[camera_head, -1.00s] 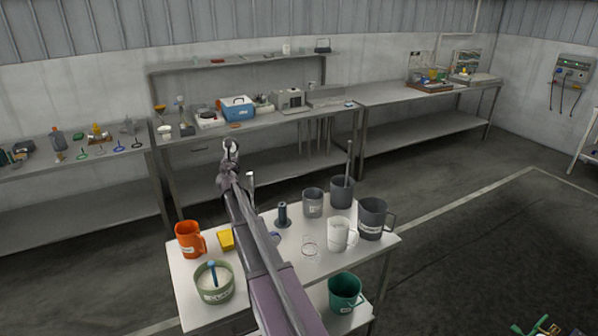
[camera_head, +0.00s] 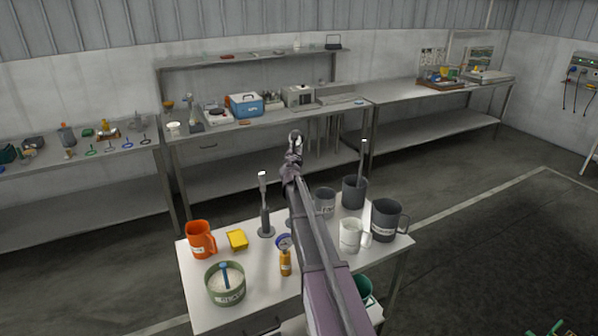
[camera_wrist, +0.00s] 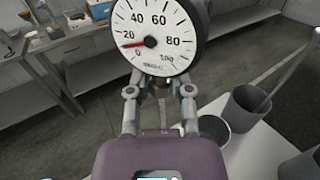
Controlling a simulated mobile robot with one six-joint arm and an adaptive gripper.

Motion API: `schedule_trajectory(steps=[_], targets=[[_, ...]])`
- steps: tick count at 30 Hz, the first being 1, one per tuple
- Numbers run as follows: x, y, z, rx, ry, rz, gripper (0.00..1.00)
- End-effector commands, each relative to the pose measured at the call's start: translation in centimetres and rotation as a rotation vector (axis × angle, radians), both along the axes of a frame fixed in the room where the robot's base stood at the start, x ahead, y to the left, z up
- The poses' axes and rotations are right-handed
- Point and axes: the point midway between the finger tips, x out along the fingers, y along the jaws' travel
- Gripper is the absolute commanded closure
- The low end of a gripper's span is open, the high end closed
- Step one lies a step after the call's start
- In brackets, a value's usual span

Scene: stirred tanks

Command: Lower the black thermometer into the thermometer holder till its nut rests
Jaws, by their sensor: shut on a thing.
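My gripper (camera_wrist: 158,92) is shut on the black thermometer (camera_wrist: 152,30), whose white dial with a red needle fills the top of the wrist view. The dial has a dark rim and faces the camera. The nut and stem are hidden below it. In the head view my gripper (camera_head: 296,142) is raised above the far side of the white table, with the thermometer small and hard to make out. A dark grey stand (camera_head: 266,222) with a silver-topped rod stands left of my arm. Another base edge shows beside my arm; I cannot tell which is the thermometer holder.
On the white table (camera_head: 215,262) stand an orange mug (camera_head: 201,241), a green tub (camera_head: 226,287), a yellow block (camera_head: 237,239), a yellow bottle with a blue dial (camera_head: 285,262), a white mug (camera_head: 351,236) and dark grey vessels (camera_head: 386,221), one holding a tall rod (camera_head: 362,163).

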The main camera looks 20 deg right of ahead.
Motion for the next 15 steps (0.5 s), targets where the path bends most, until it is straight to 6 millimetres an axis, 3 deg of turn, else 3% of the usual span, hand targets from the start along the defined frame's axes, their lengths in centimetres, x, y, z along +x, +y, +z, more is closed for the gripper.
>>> schedule_trajectory(steps=[15], targets=[[0.41,1.27,-0.63,0.000,0.000,0.029,1.00]])
